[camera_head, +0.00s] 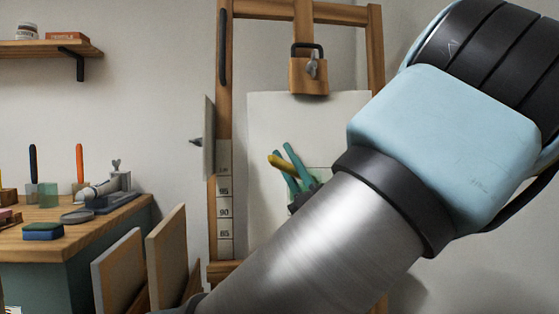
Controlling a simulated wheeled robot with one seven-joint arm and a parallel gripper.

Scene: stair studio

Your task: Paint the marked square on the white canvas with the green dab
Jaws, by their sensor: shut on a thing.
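The white canvas (300,115) stands upright on a wooden easel (224,110). My gripper (284,163) has teal fingers and is in front of the lower middle of the canvas. It is shut on a yellow stick-like tool (279,165), probably a brush handle, which lies across between the fingers. I cannot tell whether the tool's tip touches the canvas. A thin green line (322,167) shows on the canvas just right of the fingers and may be an edge of the marked square. The rest of it is hidden by my gripper and arm. I cannot make out a green dab.
A workbench (120,222) at left carries an orange-handled tool (80,160), a black-handled tool (33,162), a blue-green sponge (42,231) and a metal clamp (108,188). Panels (167,255) lean beside it. A wooden clamp block (308,76) sits above the canvas. My arm fills the right.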

